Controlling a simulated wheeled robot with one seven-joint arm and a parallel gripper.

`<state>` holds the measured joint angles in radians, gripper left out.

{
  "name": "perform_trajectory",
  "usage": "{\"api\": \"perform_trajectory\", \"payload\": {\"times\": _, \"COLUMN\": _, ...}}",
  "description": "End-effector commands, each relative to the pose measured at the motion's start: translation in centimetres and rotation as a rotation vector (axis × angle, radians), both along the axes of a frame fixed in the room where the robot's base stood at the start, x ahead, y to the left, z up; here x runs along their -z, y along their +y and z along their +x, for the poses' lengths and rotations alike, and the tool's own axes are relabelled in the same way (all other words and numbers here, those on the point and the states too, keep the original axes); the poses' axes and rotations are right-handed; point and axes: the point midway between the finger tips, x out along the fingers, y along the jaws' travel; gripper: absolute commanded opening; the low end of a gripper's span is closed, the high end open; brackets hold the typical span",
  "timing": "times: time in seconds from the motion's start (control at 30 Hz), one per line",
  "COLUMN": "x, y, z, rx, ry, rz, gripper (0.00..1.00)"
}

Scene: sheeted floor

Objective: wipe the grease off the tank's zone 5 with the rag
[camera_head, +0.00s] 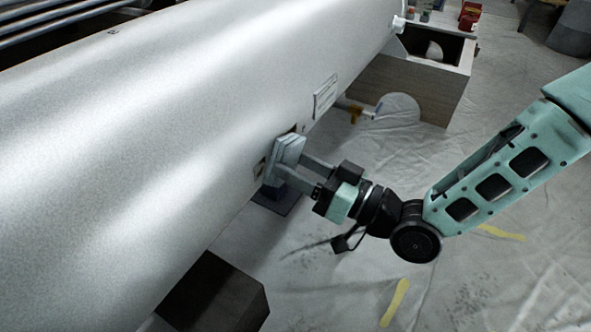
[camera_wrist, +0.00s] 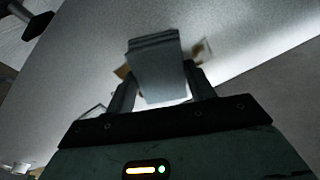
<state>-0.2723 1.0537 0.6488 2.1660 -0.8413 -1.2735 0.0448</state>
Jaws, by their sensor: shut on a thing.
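The tank (camera_head: 150,130) is a large pale grey cylinder lying across the left and middle of the head view; its wall (camera_wrist: 230,25) fills the top of the wrist view. My gripper (camera_head: 290,172) is shut on a folded blue-grey rag (camera_head: 288,152), close against the tank's lower side. The rag (camera_wrist: 157,65) also shows between the fingers in the wrist view. Whether it touches the tank I cannot tell. Brownish patches or marks show on the tank around the rag, partly hidden by it. I cannot read a zone number there.
A white label plate (camera_head: 325,97) is on the tank, up and right of the rag. A wooden support block (camera_head: 420,85) stands at the back right and a dark block (camera_head: 215,295) at the front. Yellow tape strips (camera_head: 395,302) mark the sheeted floor, which is mostly clear at right.

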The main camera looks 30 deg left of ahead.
Motion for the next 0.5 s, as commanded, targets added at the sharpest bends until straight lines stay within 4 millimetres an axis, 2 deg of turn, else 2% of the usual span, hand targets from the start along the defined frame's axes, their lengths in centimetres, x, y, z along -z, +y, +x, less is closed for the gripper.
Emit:
{"api": "perform_trajectory", "payload": {"times": 0.3, "x": -0.1, "y": -0.3, "z": 2.6, "rx": 0.005, "ry": -0.002, "rz": 0.002, "gripper": 0.36}}
{"api": "perform_trajectory", "payload": {"times": 0.5, "x": 0.0, "y": -0.4, "z": 3.3, "rx": 0.001, "ry": -0.002, "rz": 0.003, "gripper": 0.36}}
